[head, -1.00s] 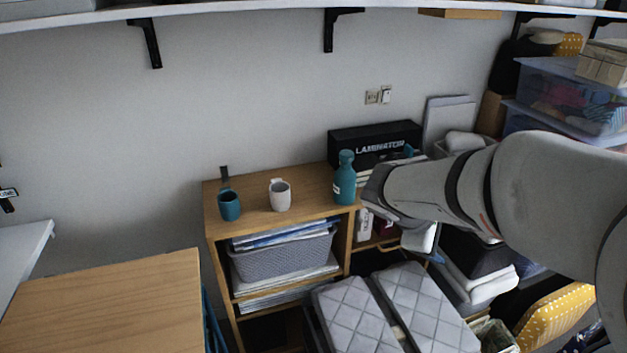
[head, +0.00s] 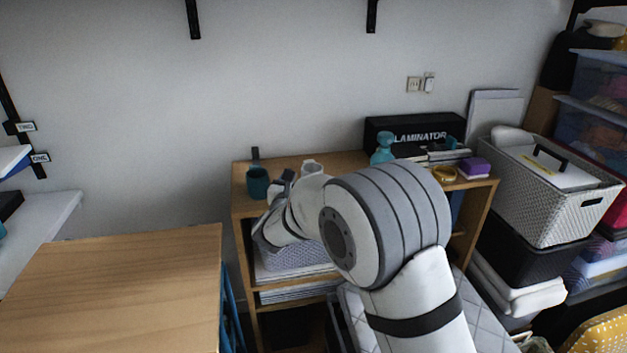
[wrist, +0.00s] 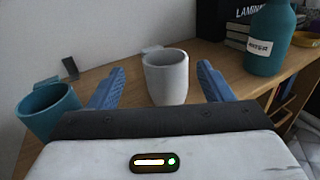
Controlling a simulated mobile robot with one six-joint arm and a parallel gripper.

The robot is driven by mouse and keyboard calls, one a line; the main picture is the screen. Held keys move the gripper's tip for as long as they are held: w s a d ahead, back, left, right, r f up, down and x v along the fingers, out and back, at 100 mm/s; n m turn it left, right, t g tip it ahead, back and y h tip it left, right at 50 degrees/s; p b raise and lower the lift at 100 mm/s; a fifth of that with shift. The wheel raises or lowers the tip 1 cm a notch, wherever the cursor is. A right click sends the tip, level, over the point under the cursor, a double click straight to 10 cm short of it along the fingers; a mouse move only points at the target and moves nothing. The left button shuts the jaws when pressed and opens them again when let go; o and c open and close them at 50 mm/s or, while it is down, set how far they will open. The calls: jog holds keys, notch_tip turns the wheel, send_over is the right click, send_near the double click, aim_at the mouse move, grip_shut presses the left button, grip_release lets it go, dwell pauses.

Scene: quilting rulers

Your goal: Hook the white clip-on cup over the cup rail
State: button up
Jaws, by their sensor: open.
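The white clip-on cup (wrist: 166,80) stands upright on the wooden cabinet top. In the wrist view it is between and slightly beyond the two blue fingers of my gripper (wrist: 158,84), which are apart and not visibly touching it. A small grey piece shows behind its rim; I cannot tell whether it is the clip. In the head view only the top of the white cup (head: 311,166) shows above my arm, and my gripper is mostly hidden by the arm. I cannot make out the cup rail for certain in either view.
A teal cup (wrist: 48,109) stands left of my gripper, with a small dark upright piece (head: 255,153) behind it. A teal bottle (wrist: 270,38) stands to the right, near a black laminator box (head: 415,134). The wall closes the back. A wooden tabletop (head: 120,283) is at left, clear.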

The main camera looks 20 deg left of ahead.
aim_at(309, 173)
jog(key=w, duration=0.4)
jog(key=shift+w+d+f, duration=0.1)
jog(key=shift+w+d, duration=0.05)
jog(key=shift+w, duration=0.25)
jog(key=c, duration=1.1)
notch_tip(309, 173, up, 10)
jog(key=shift+r+p, duration=0.1)
jog(key=shift+p, duration=0.7)
